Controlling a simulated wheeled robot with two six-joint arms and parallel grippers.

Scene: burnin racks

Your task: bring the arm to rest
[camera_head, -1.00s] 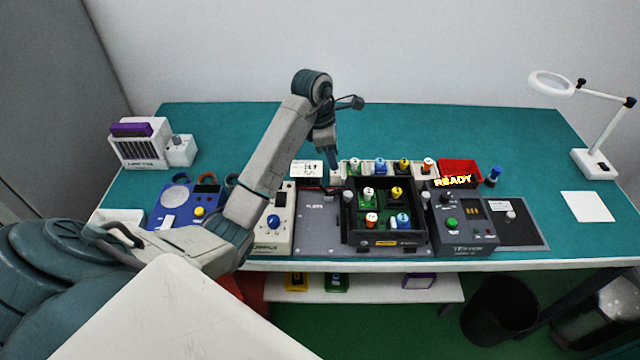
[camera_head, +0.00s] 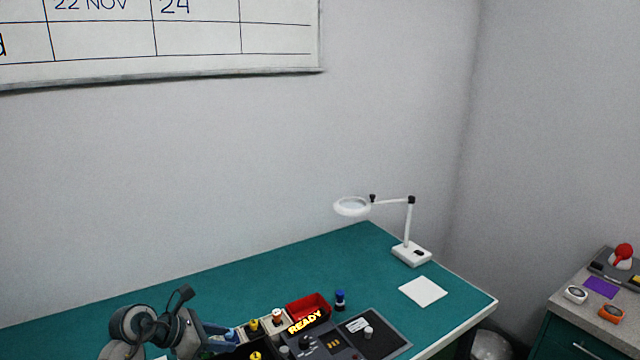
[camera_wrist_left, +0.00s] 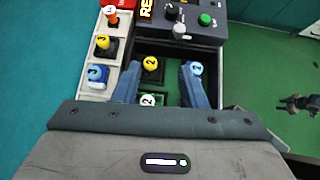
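My left arm comes in at the bottom left of the head view. Its gripper (camera_head: 218,338) points toward the row of capped parts, partly cut off by the frame edge. In the left wrist view the two blue fingers (camera_wrist_left: 162,75) stand apart, with nothing held between them. Beneath them is the black tray (camera_wrist_left: 205,52) with a yellow-capped part (camera_wrist_left: 151,63), a white-capped part (camera_wrist_left: 148,100) and a blue-capped part (camera_wrist_left: 195,68) near the right finger. A small dark pronged shape (camera_wrist_left: 300,103) at the right edge may be my right gripper; its opening is unclear.
The tester labelled READY (camera_head: 330,343), a red bin (camera_head: 308,307) and a blue-topped part (camera_head: 340,300) are right of the gripper. A magnifier lamp (camera_head: 410,252) and white sheet (camera_head: 423,291) stand farther right. The bench's back (camera_head: 250,280) is clear.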

